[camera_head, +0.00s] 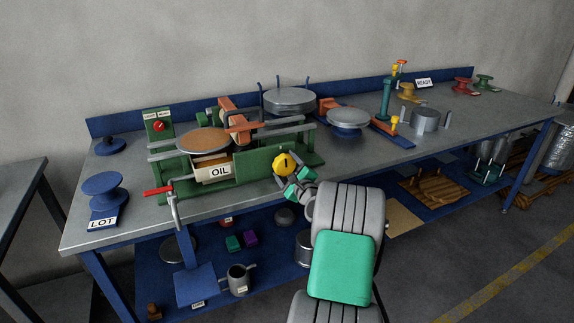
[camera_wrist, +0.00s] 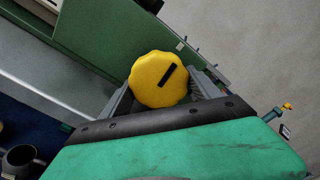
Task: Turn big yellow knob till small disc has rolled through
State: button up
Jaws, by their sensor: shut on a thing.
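The big yellow knob (camera_head: 287,164) sits on the front of the green machine (camera_head: 255,170). In the wrist view the knob (camera_wrist: 158,79) has a scalloped rim and a dark bar mark slanting up to the right. My gripper (camera_head: 297,184) reaches the knob from the front right. My gripper (camera_wrist: 160,88) is shut on the knob, one finger on each side of it. A brown-topped disc (camera_head: 204,141) lies on the left part of the machine, beside an orange arm (camera_head: 234,118). I cannot tell which disc is the small one.
A red-handled crank (camera_head: 160,191) sticks out at the machine's front left. A blue spool stand (camera_head: 103,188) with a LOT label is further left. Grey discs (camera_head: 290,99) and (camera_head: 348,118) stand behind and right. The bench (camera_head: 440,133) is partly clear on the right.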

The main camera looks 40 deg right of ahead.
jog(key=shift+d, duration=0.1)
dwell(0.3)
jog(key=o, duration=1.4)
jog(key=shift+c, duration=0.2)
jog(key=b+v, duration=0.1)
jog(key=v, duration=0.7)
jog(key=shift+w, duration=0.1)
